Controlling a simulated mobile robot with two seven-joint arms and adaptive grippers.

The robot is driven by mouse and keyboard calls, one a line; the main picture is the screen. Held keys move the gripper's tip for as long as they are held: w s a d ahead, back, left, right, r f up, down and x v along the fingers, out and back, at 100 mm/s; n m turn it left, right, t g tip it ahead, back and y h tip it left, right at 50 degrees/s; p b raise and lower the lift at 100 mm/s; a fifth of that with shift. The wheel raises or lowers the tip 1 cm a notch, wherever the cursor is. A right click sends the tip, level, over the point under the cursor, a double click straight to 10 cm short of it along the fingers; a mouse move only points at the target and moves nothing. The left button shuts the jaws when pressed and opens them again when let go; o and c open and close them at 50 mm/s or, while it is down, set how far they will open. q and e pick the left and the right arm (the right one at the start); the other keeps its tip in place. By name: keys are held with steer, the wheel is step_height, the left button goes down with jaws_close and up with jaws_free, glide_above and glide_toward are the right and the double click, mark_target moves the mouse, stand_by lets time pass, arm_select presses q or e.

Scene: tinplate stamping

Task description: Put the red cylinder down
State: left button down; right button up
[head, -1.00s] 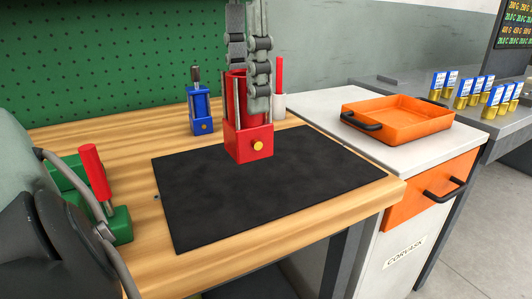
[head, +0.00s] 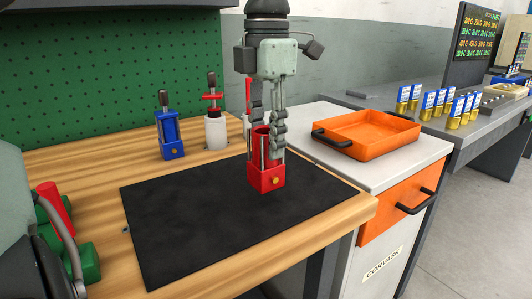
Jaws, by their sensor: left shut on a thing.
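The fingers hide some of the tube. I cannot tell whether the base touches the mat or hangs just above it.
An orange tray (head: 368,136) sits on the white cabinet. The mat's left and front are clear.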

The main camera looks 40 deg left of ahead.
mark_target(266, 153)
arm_select(q)
step_height(266, 153, down, 3)
steer(key=shift+f, duration=0.2)
arm_select(e)
steer(key=shift+s+f, duration=0.1)
arm_select(q)
steer(key=c, duration=1)
jaws_free()
arm_select(e)
steer(key=shift+s, duration=0.3)
arm_select(q)
steer(key=shift+r, duration=0.15)
step_height(266, 153, up, 12)
steer(key=shift+f+p, duration=0.1)
steer(key=shift+p, duration=0.2)
arm_select(e)
steer(key=shift+w+a+f, duration=0.1)
steer(key=shift+w+f, duration=0.1)
steer(key=shift+f, duration=0.5)
